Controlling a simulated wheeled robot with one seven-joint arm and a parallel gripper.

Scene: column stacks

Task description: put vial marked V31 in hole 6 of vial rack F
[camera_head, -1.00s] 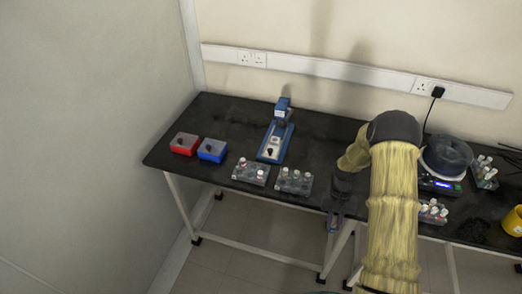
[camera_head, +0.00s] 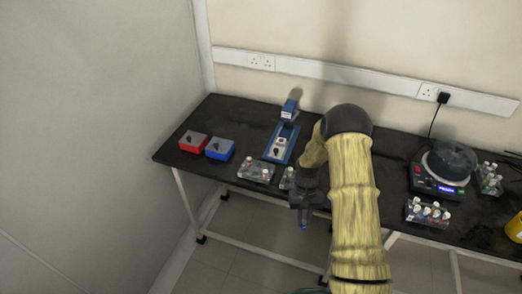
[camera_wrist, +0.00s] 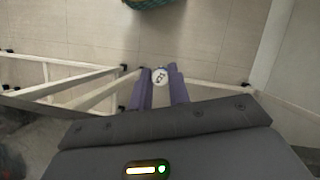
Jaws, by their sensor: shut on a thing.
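My gripper (camera_wrist: 161,92) is shut on a vial (camera_wrist: 160,77), which shows in the wrist view as a round white cap with a dark mark between the two purple fingers. I cannot read the mark as V31. In the head view my gripper (camera_head: 303,218) hangs over the bench's front edge, just in front of a vial rack (camera_head: 287,184) that my arm partly hides. Another vial rack (camera_head: 256,176) stands to its left, and a third (camera_head: 427,220) stands to the right of my arm. The rack letters and hole numbers are too small to read, so I cannot tell which is rack F.
A red box (camera_head: 193,142), a blue box (camera_head: 219,149) and a blue-based instrument (camera_head: 281,146) stand at the left. A device with a round dark bowl (camera_head: 447,163), a further rack (camera_head: 489,183) and a yellow container (camera_head: 516,228) are at the right. Bare black bench (camera_head: 385,165) lies between.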

